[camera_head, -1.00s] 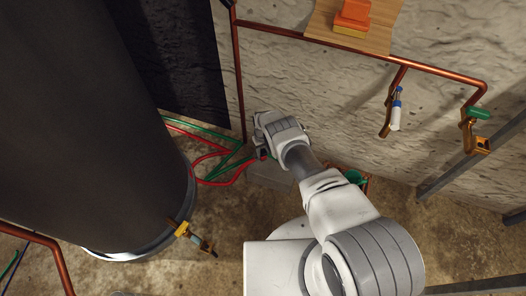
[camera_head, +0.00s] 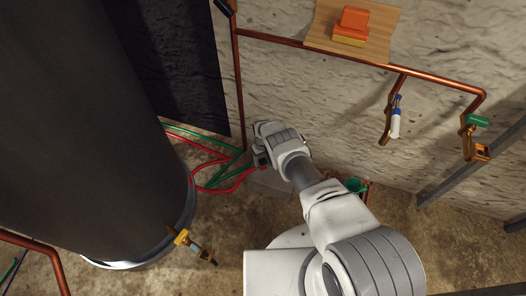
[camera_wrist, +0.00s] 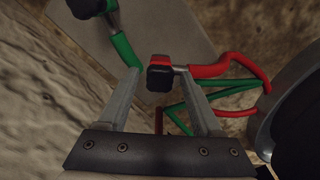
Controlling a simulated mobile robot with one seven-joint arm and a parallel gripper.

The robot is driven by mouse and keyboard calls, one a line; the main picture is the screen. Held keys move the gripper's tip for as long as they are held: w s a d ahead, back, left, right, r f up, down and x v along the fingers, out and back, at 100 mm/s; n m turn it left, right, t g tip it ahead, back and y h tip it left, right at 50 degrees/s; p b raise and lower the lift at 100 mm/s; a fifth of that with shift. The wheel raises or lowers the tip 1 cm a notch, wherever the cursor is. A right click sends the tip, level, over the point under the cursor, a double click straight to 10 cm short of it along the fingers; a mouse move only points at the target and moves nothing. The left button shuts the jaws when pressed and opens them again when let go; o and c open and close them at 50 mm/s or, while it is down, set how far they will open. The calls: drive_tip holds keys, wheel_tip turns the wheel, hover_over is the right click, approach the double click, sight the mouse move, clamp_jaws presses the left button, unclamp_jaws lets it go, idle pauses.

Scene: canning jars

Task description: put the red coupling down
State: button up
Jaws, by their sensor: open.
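The red coupling (camera_wrist: 158,59) has a black end and joins a red hose (camera_wrist: 245,66). In the wrist view it lies between the tips of my gripper (camera_wrist: 158,78), over the edge of a pale grey slab (camera_wrist: 185,32). The fingers are apart, one on each side of it. I cannot tell whether it rests on the slab. In the head view my gripper (camera_head: 259,158) is low near the wall's foot, above the slab (camera_head: 268,184). Only a small red bit shows there; my wrist hides most of the coupling.
A green hose (camera_wrist: 125,48) with a black end lies beside it. A large dark tank (camera_head: 85,120) stands left, with a brass valve (camera_head: 183,238) near its base. A copper pipe (camera_head: 290,41) runs along the wall.

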drive_tip(key=w+d+r+m+t+p, duration=0.1)
drive_tip(key=w+r+p, duration=0.2)
drive_tip(key=r, duration=1.5)
drive_tip(key=w+r+p, duration=0.4)
drive_tip(key=r, duration=1.4)
wheel_tip(320, 180, up, 22)
drive_tip(key=m+t, duration=0.1)
drive_tip(key=t, duration=0.1)
hover_over(263, 161)
drive_tip(key=w+d, duration=0.3)
drive_tip(key=d, duration=0.2)
drive_tip(key=s+d+r+m+t, duration=0.1)
drive_tip(key=s+d+r, duration=0.1)
drive_tip(key=s+r, duration=0.6)
drive_tip(key=s+d+r, duration=0.2)
drive_tip(key=s+r, duration=0.5)
drive_tip(key=r, duration=0.2)
drive_tip(key=s+d, duration=0.1)
drive_tip(key=s, duration=0.9)
drive_tip(key=s+d+r+m+t, duration=0.1)
drive_tip(key=s, duration=0.9)
drive_tip(key=shift+d+r+m+t, duration=0.25)
drive_tip(key=shift+r+m+t, duration=0.05)
